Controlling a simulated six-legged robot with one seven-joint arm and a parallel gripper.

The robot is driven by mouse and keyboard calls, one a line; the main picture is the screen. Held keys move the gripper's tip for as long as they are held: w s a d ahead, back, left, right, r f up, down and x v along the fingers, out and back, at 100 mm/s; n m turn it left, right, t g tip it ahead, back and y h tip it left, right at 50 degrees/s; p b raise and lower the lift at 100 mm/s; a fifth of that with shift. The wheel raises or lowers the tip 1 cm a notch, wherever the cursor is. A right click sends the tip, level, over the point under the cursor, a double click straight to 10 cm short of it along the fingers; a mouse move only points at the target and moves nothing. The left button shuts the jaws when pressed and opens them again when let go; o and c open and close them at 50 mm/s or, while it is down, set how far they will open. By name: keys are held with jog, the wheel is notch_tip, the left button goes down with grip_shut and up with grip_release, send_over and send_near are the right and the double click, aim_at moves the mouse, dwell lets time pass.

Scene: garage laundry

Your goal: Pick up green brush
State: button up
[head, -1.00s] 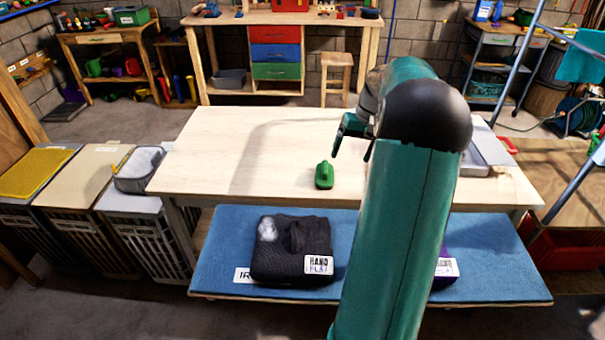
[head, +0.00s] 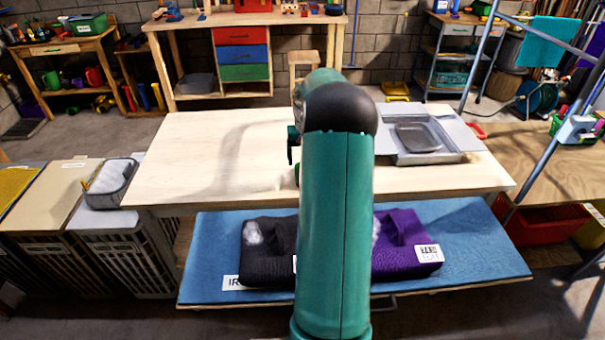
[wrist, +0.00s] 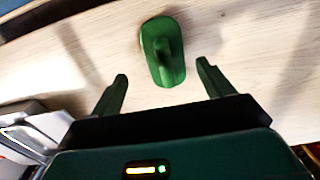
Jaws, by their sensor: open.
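The green brush (wrist: 163,52) lies on the pale wooden table (head: 215,150). In the wrist view it is just beyond the fingertips, roughly centred between them, with its handle ridge upward. My gripper (wrist: 163,78) is open and empty, its two dark green fingers apart on either side of the brush's near end. In the head view my arm covers nearly all of the brush; only a sliver of green (head: 297,174) shows at the arm's left edge. My gripper (head: 292,146) is mostly hidden there too.
A grey metal tray (head: 430,157) sits on the table's right side. Below, a blue shelf (head: 205,260) bears a black folded garment (head: 268,262) and a purple one (head: 405,250). Hampers (head: 120,245) stand at left. The table's left part is clear.

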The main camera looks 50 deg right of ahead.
jog(key=f, duration=0.5)
jog(key=shift+w+a+f, duration=0.25)
jog(key=shift+f, duration=0.05)
jog(key=c, duration=1.1)
jog(key=shift+r, duration=0.1)
jog(key=shift+r, duration=0.45)
notch_tip(320, 180, up, 2)
jog(key=shift+r, duration=0.2)
jog(key=s+r, duration=0.1)
jog(key=s+a+r, duration=0.1)
jog(key=r, duration=0.1)
jog(key=s+a+r, duration=0.1)
jog(key=s+r, duration=0.1)
jog(key=shift+a+r, duration=0.1)
jog(key=shift+r, duration=0.05)
jog(key=shift+s+a+r, duration=0.7)
jog(key=shift+s+a, duration=0.1)
jog(key=shift+s, duration=0.55)
jog(key=shift+s+a+r, duration=0.75)
jog(key=shift+s+a, duration=0.05)
jog(key=shift+s, duration=0.6)
jog(key=shift+s+a+r, duration=0.7)
jog(key=shift+s+a, duration=0.1)
jog(key=shift+s, duration=0.55)
